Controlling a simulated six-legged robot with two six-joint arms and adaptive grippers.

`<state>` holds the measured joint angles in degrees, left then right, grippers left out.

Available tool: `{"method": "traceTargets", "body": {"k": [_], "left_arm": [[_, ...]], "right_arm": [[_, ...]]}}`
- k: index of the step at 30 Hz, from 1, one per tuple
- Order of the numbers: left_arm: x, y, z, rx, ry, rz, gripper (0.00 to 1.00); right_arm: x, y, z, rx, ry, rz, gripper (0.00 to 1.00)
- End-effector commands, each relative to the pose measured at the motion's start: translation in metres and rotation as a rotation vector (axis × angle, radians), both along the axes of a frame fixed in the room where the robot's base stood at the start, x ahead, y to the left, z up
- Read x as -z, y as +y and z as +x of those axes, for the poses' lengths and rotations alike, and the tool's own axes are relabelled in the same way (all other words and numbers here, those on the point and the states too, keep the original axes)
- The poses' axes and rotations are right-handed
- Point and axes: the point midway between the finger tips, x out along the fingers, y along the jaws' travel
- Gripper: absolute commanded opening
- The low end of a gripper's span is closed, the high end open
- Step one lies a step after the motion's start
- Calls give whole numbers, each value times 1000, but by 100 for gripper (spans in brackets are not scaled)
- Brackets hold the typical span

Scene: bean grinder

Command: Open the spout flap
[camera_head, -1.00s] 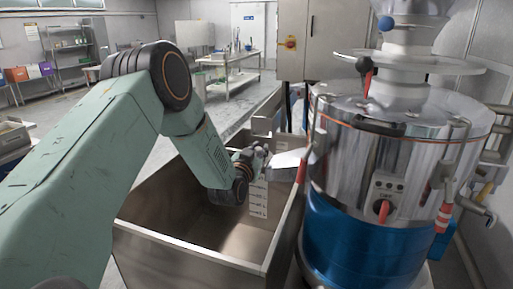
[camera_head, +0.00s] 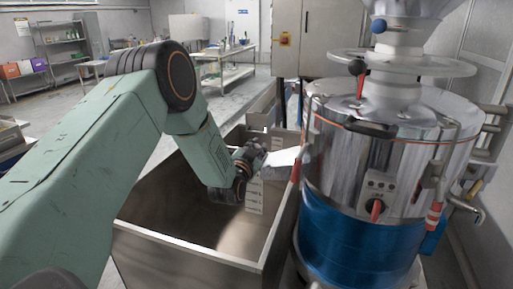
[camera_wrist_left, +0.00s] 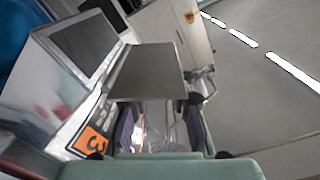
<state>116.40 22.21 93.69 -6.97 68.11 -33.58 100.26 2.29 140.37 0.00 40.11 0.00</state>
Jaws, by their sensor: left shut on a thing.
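The bean grinder (camera_head: 392,155) is a large polished steel drum with a blue base, on the right of the head view. A pale metal spout (camera_head: 284,157) juts from its left side. My left gripper (camera_head: 262,150) is at the spout's outer end, shut on the spout flap. In the left wrist view, a grey plate (camera_wrist_left: 148,72), which looks like the flap, lies ahead of the gripper beside a framed dark panel (camera_wrist_left: 84,42). The contact and how far the flap stands open are hard to see. My right gripper is not in view.
An open steel bin (camera_head: 200,246) stands below the spout and my left arm. A steel table (camera_head: 225,62) and shelving stand far back.

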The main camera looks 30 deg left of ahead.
Motion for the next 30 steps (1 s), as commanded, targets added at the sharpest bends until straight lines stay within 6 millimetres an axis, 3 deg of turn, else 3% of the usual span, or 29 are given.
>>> {"method": "traceTargets", "body": {"k": [3,4,11,23,30], "left_arm": [[2,-2,0,4,5,0,0],[2,-2,0,4,4,-1,24],[1,-1,0,2,2,-1,43],[1,-1,-4,1,2,-2,45],[1,-8,-35,-1,3,-5,45]], "right_arm": [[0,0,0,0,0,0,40],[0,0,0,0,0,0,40],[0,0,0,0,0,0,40],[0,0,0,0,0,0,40],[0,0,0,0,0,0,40]]}}
